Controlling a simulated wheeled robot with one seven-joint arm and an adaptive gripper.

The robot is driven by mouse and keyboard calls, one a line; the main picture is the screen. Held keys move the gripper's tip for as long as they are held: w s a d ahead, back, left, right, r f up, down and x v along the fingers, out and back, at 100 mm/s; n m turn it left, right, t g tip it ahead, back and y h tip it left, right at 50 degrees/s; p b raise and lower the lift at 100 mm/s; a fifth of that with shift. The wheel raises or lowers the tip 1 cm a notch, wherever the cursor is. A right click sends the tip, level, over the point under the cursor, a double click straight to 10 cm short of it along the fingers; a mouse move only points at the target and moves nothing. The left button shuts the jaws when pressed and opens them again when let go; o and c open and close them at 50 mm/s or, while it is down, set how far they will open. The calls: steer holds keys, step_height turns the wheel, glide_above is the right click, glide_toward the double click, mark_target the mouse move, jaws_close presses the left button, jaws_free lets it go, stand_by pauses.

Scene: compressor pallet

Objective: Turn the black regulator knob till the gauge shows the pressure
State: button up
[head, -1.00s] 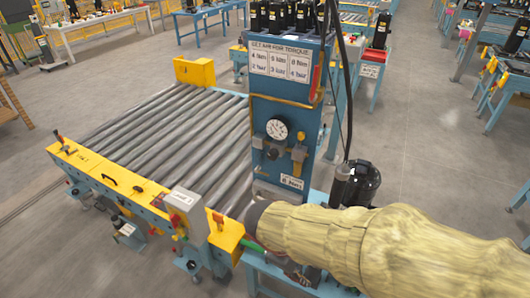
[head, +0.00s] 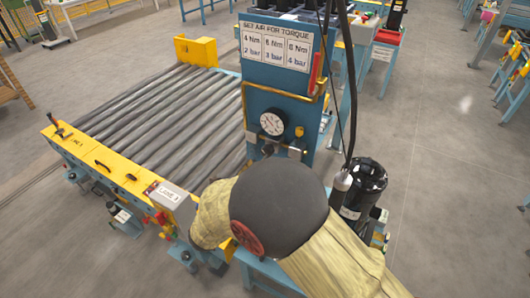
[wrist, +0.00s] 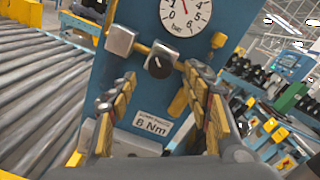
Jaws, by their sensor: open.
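The black regulator knob (wrist: 158,66) with a pale mark sits on the blue panel in the wrist view, below the white round gauge (wrist: 186,14). The gauge's upper part is cut off there, and I cannot read its needle surely. The gauge also shows whole in the head view (head: 272,123), too small to read. My gripper (wrist: 161,75) is open and empty. Its fingers stand on either side of the knob in the picture, apart from it as far as I can see. In the head view my arm hides the gripper.
A sign (head: 276,47) pairs 4, 6 and 8 Nm with 2, 3 and 4 bar. A plate (wrist: 152,124) below the knob reads 8 Nm. A metal block (wrist: 121,40) flanks the knob.

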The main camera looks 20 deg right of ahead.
steer(key=b+x, duration=0.1)
steer(key=x, duration=0.5)
steer(key=shift+w+d, duration=0.2)
steer(key=shift+d, duration=0.1)
steer(key=shift+c, duration=0.7)
steer(key=c, duration=1)
